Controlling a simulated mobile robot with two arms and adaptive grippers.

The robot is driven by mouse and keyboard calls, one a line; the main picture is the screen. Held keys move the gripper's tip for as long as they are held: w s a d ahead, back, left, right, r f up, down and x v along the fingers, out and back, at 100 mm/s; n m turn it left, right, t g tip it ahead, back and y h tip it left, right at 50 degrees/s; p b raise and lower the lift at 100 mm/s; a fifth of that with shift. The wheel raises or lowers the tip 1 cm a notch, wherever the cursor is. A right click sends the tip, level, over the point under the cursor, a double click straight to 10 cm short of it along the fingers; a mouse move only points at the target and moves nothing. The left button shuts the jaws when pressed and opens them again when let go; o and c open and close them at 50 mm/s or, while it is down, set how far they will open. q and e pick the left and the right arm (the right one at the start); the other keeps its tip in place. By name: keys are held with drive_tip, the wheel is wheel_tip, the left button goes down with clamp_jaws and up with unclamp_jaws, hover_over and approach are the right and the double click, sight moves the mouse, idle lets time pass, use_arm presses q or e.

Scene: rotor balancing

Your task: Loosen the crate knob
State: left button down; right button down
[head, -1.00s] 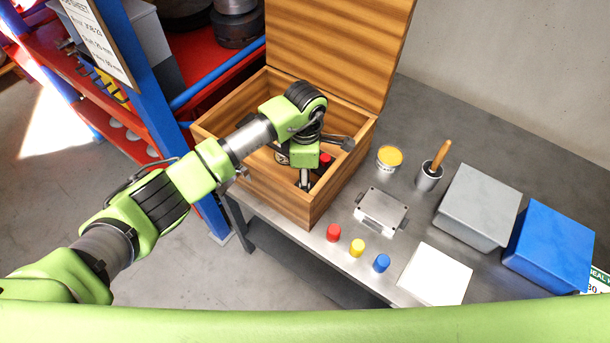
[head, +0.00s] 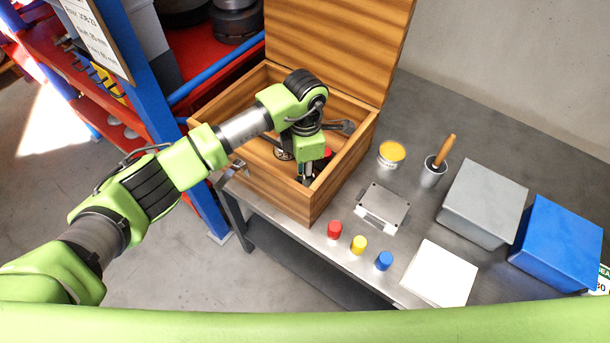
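The wooden crate (head: 335,195) stands on the grey bench with its lid raised at the back. My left arm reaches over its left side, and my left gripper (head: 306,172) points down inside it, near the front wall. A small red part (head: 327,153), perhaps the knob, shows just right of the gripper, partly hidden by the wrist. I cannot tell whether the gripper touches it, or whether its fingers are open or shut. A dark metal piece (head: 342,127) sticks out right of the wrist. My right gripper is not in view.
On the bench right of the crate are a yellow-topped can (head: 392,152), a cup with a wooden-handled tool (head: 434,175), a grey metal box (head: 382,206), and red, yellow and blue caps (head: 358,244). Grey and blue bins (head: 560,243) stand farther right. A red-blue rack is at left.

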use_arm(q)
drive_tip(key=n+b, duration=0.4)
drive_tip(key=n, duration=0.1)
drive_tip(key=shift+w+f+n, duration=0.15)
drive_tip(key=shift+n, duration=0.15)
drive_tip(key=n+b, duration=0.4)
drive_tip(key=n, duration=0.2)
drive_tip(key=n+b, duration=0.4)
drive_tip(key=n, duration=0.2)
drive_tip(key=shift+a+n, duration=0.15)
drive_tip(key=shift+n, duration=0.15)
drive_tip(key=n+b, duration=0.1)
drive_tip(key=n, duration=0.2)
drive_tip(key=shift+b, duration=0.35)
drive_tip(key=shift+r+n+b, duration=0.2)
drive_tip(key=shift+n+b, duration=0.3)
drive_tip(key=shift+n, duration=1.2)
drive_tip(key=c, duration=1.8)
unclamp_jaws()
